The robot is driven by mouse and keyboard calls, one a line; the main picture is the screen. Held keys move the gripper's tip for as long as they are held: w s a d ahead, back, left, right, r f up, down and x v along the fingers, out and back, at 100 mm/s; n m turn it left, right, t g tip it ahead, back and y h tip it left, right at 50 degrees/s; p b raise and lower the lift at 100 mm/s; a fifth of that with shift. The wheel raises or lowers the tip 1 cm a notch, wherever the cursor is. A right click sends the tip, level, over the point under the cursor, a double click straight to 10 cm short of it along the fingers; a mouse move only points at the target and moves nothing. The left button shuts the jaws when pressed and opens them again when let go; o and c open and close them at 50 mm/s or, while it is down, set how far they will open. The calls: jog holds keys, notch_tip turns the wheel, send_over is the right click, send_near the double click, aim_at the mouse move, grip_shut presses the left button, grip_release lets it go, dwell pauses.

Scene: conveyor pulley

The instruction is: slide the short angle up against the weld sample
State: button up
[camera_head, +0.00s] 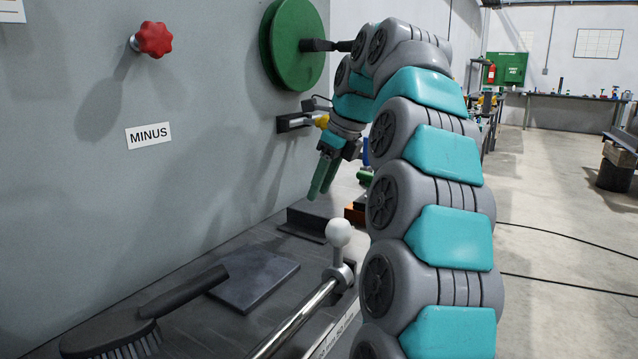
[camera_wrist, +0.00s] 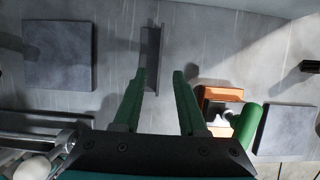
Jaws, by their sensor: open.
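The short angle is a dark L-shaped piece (camera_head: 304,224) on the grey bench top, with one flange upright. In the wrist view the angle (camera_wrist: 151,58) lies lengthwise ahead of my gripper (camera_wrist: 159,75), its near end between the fingertips in the picture. My gripper (camera_head: 323,186) is open and empty, its green fingers pointing down just above the angle in the head view. A flat dark square plate (camera_head: 253,280) lies nearer the head camera, left of the angle in the wrist view (camera_wrist: 58,55). Another dark plate (camera_wrist: 287,130) lies at right. I cannot tell which plate is the weld sample.
An orange block (camera_wrist: 218,97) and green cylinder (camera_wrist: 247,122) stand right of the angle in the wrist view. A brush (camera_head: 140,322) and a ball-topped lever (camera_head: 339,234) are in front. The grey panel (camera_head: 200,130) borders the bench. Bare bench separates angle and left plate.

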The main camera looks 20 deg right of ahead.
aim_at(309, 214)
jog(key=shift+b+x, duration=0.4)
jog(key=shift+x, duration=3.55)
grip_shut()
